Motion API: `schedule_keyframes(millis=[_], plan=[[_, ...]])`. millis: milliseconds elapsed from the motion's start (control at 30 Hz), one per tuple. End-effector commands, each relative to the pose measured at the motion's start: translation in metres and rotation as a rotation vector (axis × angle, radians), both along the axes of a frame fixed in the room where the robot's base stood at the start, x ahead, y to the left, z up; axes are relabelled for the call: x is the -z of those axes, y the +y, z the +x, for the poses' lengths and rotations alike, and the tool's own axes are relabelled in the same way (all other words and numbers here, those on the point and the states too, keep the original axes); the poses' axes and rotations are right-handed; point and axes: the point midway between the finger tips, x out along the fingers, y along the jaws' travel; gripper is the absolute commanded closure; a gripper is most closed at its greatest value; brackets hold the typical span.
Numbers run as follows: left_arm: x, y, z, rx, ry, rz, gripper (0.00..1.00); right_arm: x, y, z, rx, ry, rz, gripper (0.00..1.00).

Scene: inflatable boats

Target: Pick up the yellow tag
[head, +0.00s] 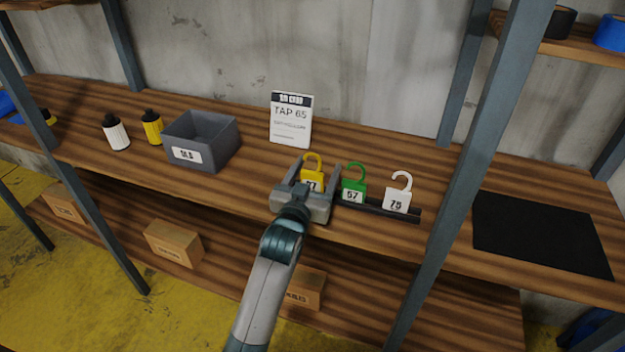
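The yellow tag (313,174) has a hook top and a white number label, its lower part partly hidden by my gripper. It stands at the left end of a dark rail on the wooden shelf. My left gripper (308,178) is at the tag, with one finger on each side of it. The fingers look spread, and I cannot tell whether either touches the tag. A green tag marked 57 (354,184) and a white tag marked 75 (398,193) stand to its right on the rail. My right gripper is not in view.
A sign reading TAP 65 (291,120) stands behind the tags. A grey bin (222,147), a yellow bottle (152,127) and a white bottle (116,134) stand left. A black mat (540,234) lies right, beyond a metal post (478,150). Cardboard boxes sit below.

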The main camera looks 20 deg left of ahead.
Motion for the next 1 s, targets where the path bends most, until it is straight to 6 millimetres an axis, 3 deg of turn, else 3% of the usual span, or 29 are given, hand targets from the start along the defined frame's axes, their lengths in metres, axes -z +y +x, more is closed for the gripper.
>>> schedule_keyframes(millis=[100, 300, 667, 867, 1000], plan=[[0.0, 0.0, 0.0, 0.0, 0.0, 0.0, 0.34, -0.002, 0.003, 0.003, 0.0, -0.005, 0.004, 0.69], [0.0, 0.0, 0.0, 0.0, 0.0, 0.0, 0.78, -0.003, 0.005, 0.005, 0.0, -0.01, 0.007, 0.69], [-0.003, 0.0, 0.0, 0.0, -0.001, 0.0, 0.78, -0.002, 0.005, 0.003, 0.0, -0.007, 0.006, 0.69], [-0.022, 0.0, 0.0, 0.0, -0.003, 0.001, 0.78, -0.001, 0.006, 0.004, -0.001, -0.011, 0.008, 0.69], [-0.044, 0.0, 0.0, -0.001, -0.005, 0.001, 0.78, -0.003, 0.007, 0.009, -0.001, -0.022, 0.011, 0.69]])
